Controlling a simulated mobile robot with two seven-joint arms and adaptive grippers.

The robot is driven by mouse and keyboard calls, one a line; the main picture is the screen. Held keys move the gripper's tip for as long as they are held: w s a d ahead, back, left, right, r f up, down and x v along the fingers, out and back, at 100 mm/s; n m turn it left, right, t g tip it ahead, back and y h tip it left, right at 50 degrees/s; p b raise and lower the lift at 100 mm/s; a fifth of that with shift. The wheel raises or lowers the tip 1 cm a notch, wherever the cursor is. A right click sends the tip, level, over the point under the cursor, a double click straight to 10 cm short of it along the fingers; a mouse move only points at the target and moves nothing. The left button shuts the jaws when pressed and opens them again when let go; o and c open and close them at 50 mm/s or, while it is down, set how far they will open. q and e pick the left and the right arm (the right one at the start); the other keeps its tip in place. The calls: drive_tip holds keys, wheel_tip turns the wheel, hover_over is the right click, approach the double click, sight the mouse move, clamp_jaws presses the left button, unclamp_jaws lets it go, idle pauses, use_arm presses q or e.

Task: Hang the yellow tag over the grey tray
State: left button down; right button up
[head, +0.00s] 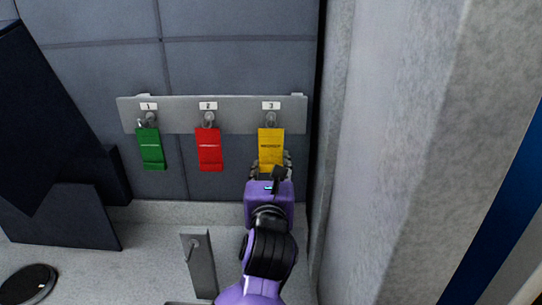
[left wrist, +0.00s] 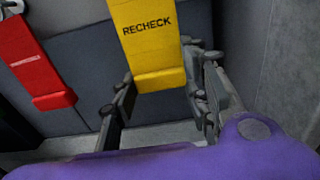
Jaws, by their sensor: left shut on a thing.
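The yellow tag (head: 271,144) hangs at the peg under label 3 on the grey wall rail (head: 178,119). In the left wrist view the tag (left wrist: 147,40) reads "RECHECK". My left gripper (head: 270,166) is at the tag's lower part, with one finger on each side, and is shut on it. An upright grey plate with a small hook (head: 200,266) stands below, left of my left arm. A grey edge (head: 187,303) shows at its foot, cut off by the picture's bottom; I cannot tell if it is the tray. My right gripper is not in view.
A green tag (head: 151,149) hangs under label 1 and a red tag (head: 209,150) under label 2. A pale wall (head: 390,150) rises close to the right of my left arm. Dark panels (head: 60,215) and a black disc (head: 27,284) are at left.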

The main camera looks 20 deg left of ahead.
use_arm(q)
drive_tip(key=shift+s+d, duration=0.1)
drive_tip(key=shift+s, duration=0.2)
drive_tip(key=shift+s+d, duration=0.15)
drive_tip(key=shift+s, duration=0.35)
drive_tip(key=shift+v, duration=1)
drive_tip(key=shift+s, duration=0.15)
